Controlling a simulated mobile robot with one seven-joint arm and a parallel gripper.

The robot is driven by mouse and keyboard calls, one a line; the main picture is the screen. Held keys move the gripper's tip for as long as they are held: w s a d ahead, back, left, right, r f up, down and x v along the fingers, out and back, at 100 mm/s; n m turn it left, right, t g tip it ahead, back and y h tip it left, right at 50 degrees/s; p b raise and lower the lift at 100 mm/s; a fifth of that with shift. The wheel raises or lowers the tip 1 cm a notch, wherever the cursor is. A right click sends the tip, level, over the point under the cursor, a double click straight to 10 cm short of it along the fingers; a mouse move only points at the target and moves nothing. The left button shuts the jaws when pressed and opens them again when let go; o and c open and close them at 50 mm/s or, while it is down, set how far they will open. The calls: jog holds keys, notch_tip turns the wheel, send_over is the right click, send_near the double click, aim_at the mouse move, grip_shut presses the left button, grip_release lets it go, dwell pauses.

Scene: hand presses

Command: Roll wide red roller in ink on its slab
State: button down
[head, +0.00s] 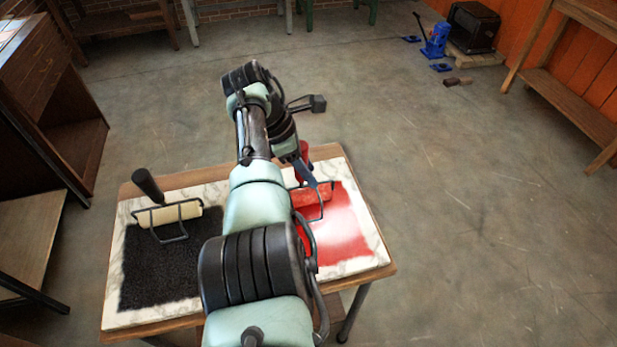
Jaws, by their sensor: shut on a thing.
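The wide red roller (316,196) lies against the red ink (335,228) near the back of the right marble slab (373,250). Its wire frame shows around it, and its red handle (304,153) rises toward the back. My gripper (304,171) is shut on that handle; my arm hides part of the grip. The ink is deep red at the edges and paler in the middle. My arm covers the left part of this slab. From this view I cannot tell how firmly the roller touches the slab.
A cream roller with a black handle (148,185) rests on the left slab beside black ink (160,265). Both slabs sit on a wooden table (383,274). A wooden cabinet (45,90) stands at left and a bench (570,95) at right. The floor right of the table is clear.

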jog(key=shift+w+a+f+b, duration=0.15)
jog(key=shift+w+b, duration=0.2)
jog(key=shift+b, duration=0.95)
jog(key=shift+w+b, duration=0.2)
jog(key=shift+b, duration=0.55)
jog(key=shift+s+r+p, duration=0.2)
jog(key=shift+r+p, duration=0.15)
jog(key=shift+p, duration=0.6)
jog(key=p, duration=0.3)
jog(key=s+p, duration=0.1)
jog(key=p, duration=0.2)
jog(key=shift+s+d, duration=0.3)
jog(key=shift+d, duration=0.05)
jog(key=shift+s+d+p, duration=0.1)
jog(key=shift+s+p, duration=0.2)
jog(key=shift+p, duration=0.65)
jog(key=shift+s+p, duration=0.15)
jog(key=shift+p, duration=0.2)
jog(key=shift+s+d+p, duration=0.15)
jog(key=shift+s+p, duration=0.2)
jog(key=shift+p, duration=0.55)
jog(key=shift+s+p, duration=0.1)
jog(key=shift+p, duration=0.2)
